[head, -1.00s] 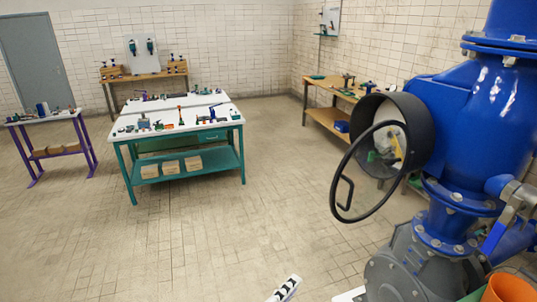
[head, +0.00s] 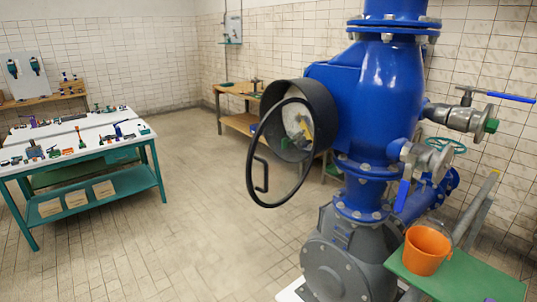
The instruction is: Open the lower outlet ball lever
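A big blue pipe body (head: 380,90) stands right of centre in the head view. Low on its right side is a grey outlet ball valve (head: 428,160) with a blue lever (head: 403,194) hanging down. Higher up, another grey ball valve (head: 460,117) sticks out to the right, with a blue lever (head: 510,97) lying about level and a green end cap (head: 491,126). Neither of my grippers shows in the head view.
A black handwheel (head: 252,165) juts out left of the pipe. A grey flanged pump housing (head: 340,255) sits below. An orange bucket (head: 427,251) stands on a green bench (head: 470,284) at lower right. Work tables (head: 110,165) stand at left. The tiled floor between is clear.

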